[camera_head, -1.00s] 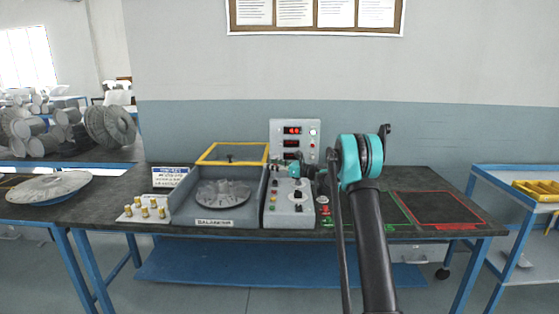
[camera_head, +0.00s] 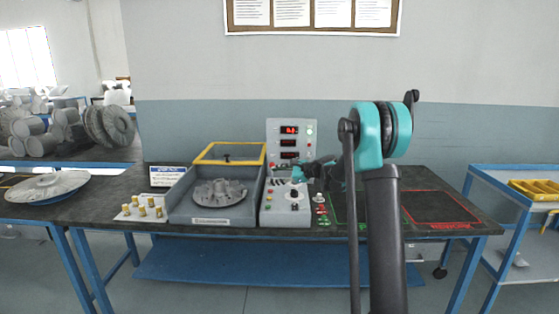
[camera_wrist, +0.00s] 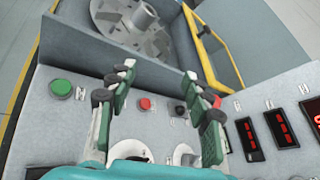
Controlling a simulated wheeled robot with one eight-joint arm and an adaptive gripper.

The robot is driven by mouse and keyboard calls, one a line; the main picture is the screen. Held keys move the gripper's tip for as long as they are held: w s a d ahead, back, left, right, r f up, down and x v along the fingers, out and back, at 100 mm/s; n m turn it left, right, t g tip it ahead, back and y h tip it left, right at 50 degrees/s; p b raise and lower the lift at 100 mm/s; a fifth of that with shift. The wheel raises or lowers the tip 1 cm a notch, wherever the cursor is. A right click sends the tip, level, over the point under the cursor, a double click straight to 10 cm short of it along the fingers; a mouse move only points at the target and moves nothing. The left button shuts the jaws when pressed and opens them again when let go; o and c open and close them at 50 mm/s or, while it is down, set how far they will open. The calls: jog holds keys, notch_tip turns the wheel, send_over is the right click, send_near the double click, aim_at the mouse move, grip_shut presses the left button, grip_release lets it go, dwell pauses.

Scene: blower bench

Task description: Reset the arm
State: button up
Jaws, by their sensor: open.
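My arm rises from the bottom right of the head view, with its elbow (camera_head: 382,130) in front of the wall. My gripper (camera_head: 299,174) is over the balancer's control panel (camera_head: 272,212). In the wrist view my gripper (camera_wrist: 158,82) is open and empty, its two fingers apart above the panel. A green button (camera_wrist: 61,88) lies left of the fingers and a red button (camera_wrist: 145,103) shows between them. A finned rotor (camera_head: 219,192) sits in the balancer's bay, also visible in the wrist view (camera_wrist: 135,22). The panel directly under my palm is hidden.
The yellow-framed guard (camera_head: 231,153) stands raised behind the bay. A display box (camera_head: 291,142) rises behind the panel. Brass pieces on a plate (camera_head: 142,210) stand at left. A red-outlined area (camera_head: 440,206) on the bench at right is clear. A blue cart (camera_head: 510,195) stands further right.

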jog(key=s+d+n+h, duration=0.1)
jog(key=s, duration=0.2)
jog(key=s+d+f+n+h, duration=0.1)
jog(key=s+n, duration=0.1)
jog(key=s, duration=0.2)
jog(key=s+d+f+n+h, duration=0.1)
jog(key=s, duration=0.3)
jog(key=shift+s+g, duration=0.1)
jog(key=shift+g, duration=0.3)
jog(key=s+d+f+n+h, duration=0.3)
jog(key=s+d, duration=0.3)
jog(key=s, duration=0.6)
jog(key=s+d+f+n+g+h, duration=0.1)
jog(key=s+d+f+n+h, duration=0.2)
jog(key=s, duration=0.9)
jog(key=s+d+f+n+h, duration=0.3)
jog(key=s+d+f+n, duration=0.4)
jog(key=s, duration=0.6)
jog(key=shift+d+f+g+h, duration=0.3)
jog(key=shift+d+f, duration=0.05)
jog(key=shift+d, duration=0.55)
